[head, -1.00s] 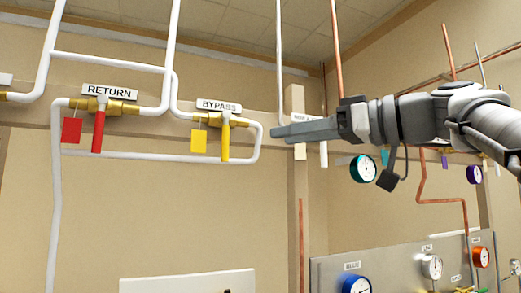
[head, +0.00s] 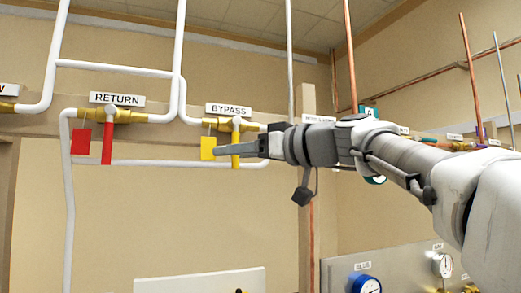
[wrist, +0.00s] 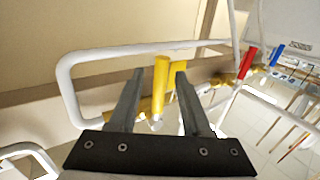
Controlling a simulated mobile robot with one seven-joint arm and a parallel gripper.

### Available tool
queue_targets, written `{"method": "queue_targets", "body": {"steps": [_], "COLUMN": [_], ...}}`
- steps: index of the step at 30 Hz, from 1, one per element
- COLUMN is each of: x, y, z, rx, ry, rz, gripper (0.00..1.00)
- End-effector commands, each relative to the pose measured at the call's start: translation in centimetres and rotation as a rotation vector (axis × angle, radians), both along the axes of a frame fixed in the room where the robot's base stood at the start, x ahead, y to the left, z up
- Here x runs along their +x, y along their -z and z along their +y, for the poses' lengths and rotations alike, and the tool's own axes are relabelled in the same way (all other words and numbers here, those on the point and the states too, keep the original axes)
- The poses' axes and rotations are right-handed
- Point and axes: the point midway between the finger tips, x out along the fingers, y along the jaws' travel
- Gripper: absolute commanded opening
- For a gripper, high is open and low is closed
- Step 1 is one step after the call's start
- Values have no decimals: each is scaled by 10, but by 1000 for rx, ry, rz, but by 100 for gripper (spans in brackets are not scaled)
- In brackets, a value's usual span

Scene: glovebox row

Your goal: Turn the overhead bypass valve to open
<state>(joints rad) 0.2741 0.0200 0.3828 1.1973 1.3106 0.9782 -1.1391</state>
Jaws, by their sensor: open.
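The bypass valve is a brass fitting on a white pipe under the BYPASS sign (head: 228,109). Its yellow lever (head: 236,136) hangs straight down, across the pipe's run. A yellow tag (head: 208,143) hangs left of it. My gripper (head: 216,149) reaches in from the right and crosses in front of the lever, hiding its middle. In the wrist view the yellow lever (wrist: 160,88) stands between the two fingers of my open gripper (wrist: 159,74), with gaps showing. A second yellow piece, apparently the tag, is behind the right finger.
The RETURN valve's red lever (head: 107,145) hangs to the left beside a red tag (head: 81,140). White pipes (head: 115,69) loop above and below the valves. A gauge panel (head: 410,262) stands low at right. Open wall lies below the lower pipe.

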Motion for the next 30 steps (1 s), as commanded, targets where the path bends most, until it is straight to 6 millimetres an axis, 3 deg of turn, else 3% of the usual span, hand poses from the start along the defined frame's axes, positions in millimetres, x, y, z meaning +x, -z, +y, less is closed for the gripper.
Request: {"method": "queue_targets", "body": {"steps": [4, 12, 30], "x": [0, 0, 0], "y": [0, 0, 0], "z": [0, 0, -1], "rx": [0, 0, 0], "ry": [0, 0, 0], "rz": [0, 0, 0], "gripper": [45, 0, 0]}}
